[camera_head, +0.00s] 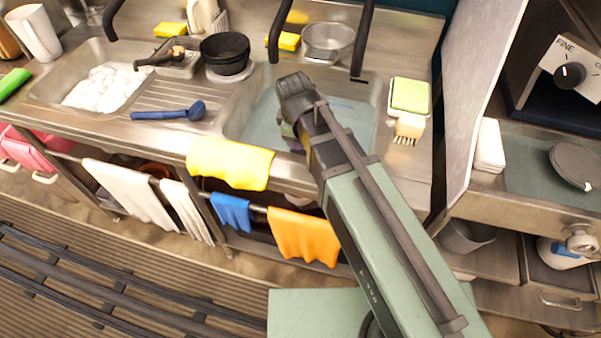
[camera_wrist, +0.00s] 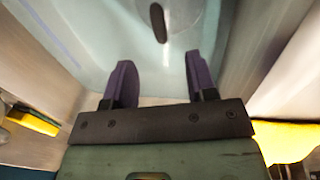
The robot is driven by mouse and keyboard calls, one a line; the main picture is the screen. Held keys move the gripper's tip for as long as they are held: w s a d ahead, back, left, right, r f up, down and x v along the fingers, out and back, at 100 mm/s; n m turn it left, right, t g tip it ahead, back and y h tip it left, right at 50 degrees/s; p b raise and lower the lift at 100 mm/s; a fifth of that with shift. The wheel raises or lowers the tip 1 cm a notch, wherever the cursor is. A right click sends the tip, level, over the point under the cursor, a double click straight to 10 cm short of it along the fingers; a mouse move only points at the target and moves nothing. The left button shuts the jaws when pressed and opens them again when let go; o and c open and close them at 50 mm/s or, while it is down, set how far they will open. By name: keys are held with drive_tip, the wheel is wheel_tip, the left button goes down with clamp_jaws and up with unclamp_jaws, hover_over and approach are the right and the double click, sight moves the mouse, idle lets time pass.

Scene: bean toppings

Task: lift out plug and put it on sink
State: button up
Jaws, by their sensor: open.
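The right sink basin (camera_head: 345,125) holds pale bluish water. It also fills the upper middle of the wrist view (camera_wrist: 110,40). A small dark oval (camera_wrist: 158,22) shows in the basin at the top of the wrist view, ahead of the fingers. I cannot tell whether it is the plug or an opening. No plug can be made out in the head view, where my arm covers part of the basin. My gripper (camera_wrist: 160,85) is open and empty, with two purple fingers apart. In the head view it is over the left front part of the basin (camera_head: 288,136).
A yellow cloth (camera_head: 229,163) hangs over the front edge. Black taps (camera_head: 279,30) stand behind the basin. A green sponge and brush (camera_head: 410,96) lie on the right rim.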

sight(301, 153)
drive_tip(key=f+b, duration=0.3)
drive_tip(key=w+f+b, duration=0.1)
drive_tip(key=f+b, duration=0.3)
drive_tip(key=w+f+b, duration=0.1)
drive_tip(key=f+b, duration=0.2)
drive_tip(key=shift+d+f+b, duration=0.3)
drive_tip(key=shift+d+f, duration=0.05)
drive_tip(key=shift+r, duration=0.25)
clamp_jaws()
